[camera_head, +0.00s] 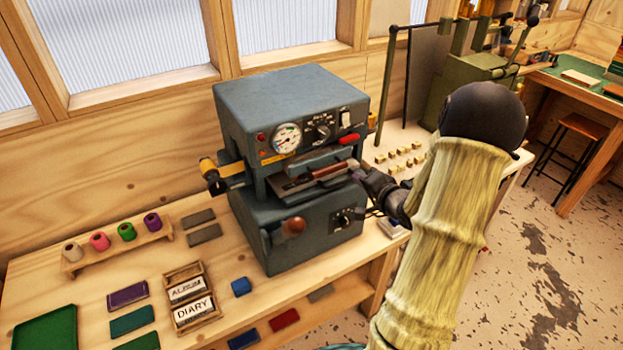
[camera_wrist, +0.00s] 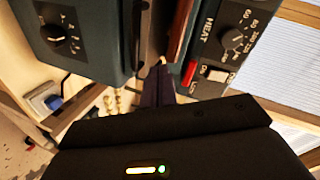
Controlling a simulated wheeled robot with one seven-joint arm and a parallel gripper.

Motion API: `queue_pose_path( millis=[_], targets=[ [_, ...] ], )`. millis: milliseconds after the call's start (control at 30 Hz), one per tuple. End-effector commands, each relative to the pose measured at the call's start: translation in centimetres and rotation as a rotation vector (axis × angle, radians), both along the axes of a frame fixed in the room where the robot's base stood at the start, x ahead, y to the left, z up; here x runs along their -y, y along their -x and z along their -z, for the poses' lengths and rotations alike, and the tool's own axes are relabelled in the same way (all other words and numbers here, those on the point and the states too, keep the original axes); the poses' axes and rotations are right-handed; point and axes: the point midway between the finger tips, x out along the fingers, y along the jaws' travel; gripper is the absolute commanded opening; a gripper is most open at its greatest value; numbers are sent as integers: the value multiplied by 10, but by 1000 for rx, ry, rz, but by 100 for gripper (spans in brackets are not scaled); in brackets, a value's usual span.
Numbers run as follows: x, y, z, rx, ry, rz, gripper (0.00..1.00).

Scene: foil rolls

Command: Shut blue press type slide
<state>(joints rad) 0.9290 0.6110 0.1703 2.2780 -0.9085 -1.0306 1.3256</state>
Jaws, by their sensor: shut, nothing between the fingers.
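The blue-grey type press (camera_head: 290,110) stands on the wooden bench. Its slide (camera_head: 298,184), a grey tray with a brown wooden handle bar (camera_head: 332,171), sits in the gap between the upper and lower bodies and seems to stick out at the front. My gripper (camera_head: 362,173) is shut and empty, at the right end of the handle. In the wrist view my shut fingers (camera_wrist: 160,82) point into the gap, beside the brown handle (camera_wrist: 181,30). I cannot tell whether they touch it. My gripper's body hides part of the press's lower right side.
Type cases (camera_head: 190,288), coloured foil rolls (camera_head: 127,232) and blocks lie on the bench at left. Small brass types (camera_head: 403,153) lie at right.

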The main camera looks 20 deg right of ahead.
Motion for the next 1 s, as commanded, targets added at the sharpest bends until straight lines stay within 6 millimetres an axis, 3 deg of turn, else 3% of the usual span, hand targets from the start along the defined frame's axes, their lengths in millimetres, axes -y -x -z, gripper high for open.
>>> queue_pose_path(
  millis=[33, 167, 367, 700, 833, 1000],
  targets=[
    [-18, -6, -16, -54, 91, -20, 0],
    [-55, -9, -32, -201, 306, -64, 0],
    [-115, 12, -60, -415, 576, -187, 0],
    [-216, 95, -98, -681, 827, -534, 0],
    [-239, 129, -105, -765, 855, -682, 0],
    [-251, 160, -104, -869, 856, -824, 0]
  ],
)
